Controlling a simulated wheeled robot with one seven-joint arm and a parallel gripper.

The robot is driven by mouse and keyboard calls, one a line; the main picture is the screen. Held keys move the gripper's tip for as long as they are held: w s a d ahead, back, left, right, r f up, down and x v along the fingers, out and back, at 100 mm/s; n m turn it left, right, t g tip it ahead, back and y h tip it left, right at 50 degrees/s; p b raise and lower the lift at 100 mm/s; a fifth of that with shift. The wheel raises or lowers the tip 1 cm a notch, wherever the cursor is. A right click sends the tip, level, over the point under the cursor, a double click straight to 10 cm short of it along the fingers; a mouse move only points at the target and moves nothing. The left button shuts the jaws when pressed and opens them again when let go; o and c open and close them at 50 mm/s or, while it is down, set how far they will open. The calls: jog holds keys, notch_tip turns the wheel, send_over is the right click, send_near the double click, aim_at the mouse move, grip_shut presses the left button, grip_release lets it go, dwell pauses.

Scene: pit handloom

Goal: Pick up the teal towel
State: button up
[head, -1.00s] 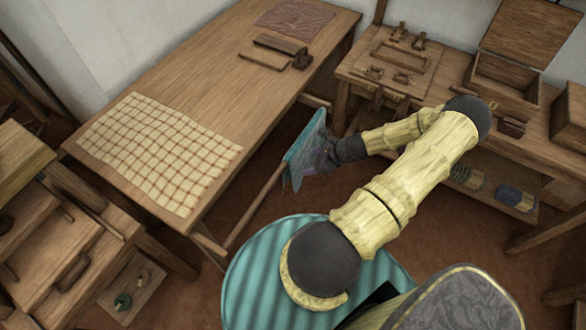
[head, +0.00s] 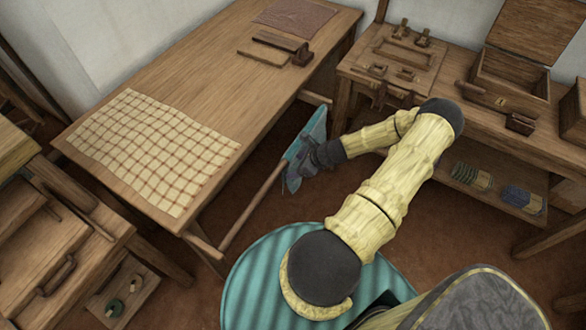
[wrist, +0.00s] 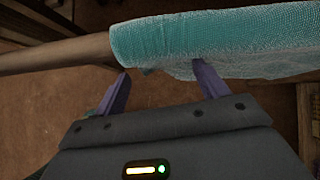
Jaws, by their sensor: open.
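The teal towel (head: 313,128) hangs over a wooden rail (head: 252,204) that sticks out beside the long table. In the wrist view the towel (wrist: 230,40) wraps the rail across the top. My gripper (wrist: 163,76) is open, with its two purple fingers apart just below the towel. The left fingertip is close to the rail and the towel's left edge; the right one overlaps the towel's lower edge. Nothing is seen gripped. In the head view my gripper (head: 294,170) partly covers the towel's lower part.
A checked cloth (head: 150,150) lies on the long table (head: 215,85) at the left. A workbench (head: 455,112) with an open wooden box (head: 508,82) stands at the right. A round teal ribbed object (head: 255,275) is at bottom centre. Brown floor is open between them.

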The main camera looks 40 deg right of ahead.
jog(key=shift+w+a+f, duration=0.1)
jog(key=shift+w+f, duration=0.05)
jog(key=shift+b+x, duration=0.65)
jog(key=shift+x, duration=0.6)
grip_shut()
jog(key=r+p, duration=0.3)
jog(key=r, duration=0.1)
jog(key=r+p, duration=0.3)
jog(key=r, duration=0.1)
jog(key=r+p, duration=0.4)
jog(key=shift+w+a+r, duration=0.15)
jog(key=shift+a+r, duration=0.15)
jog(key=shift+a, duration=0.05)
jog(key=shift+d+f, duration=0.25)
jog(key=shift+d, duration=0.05)
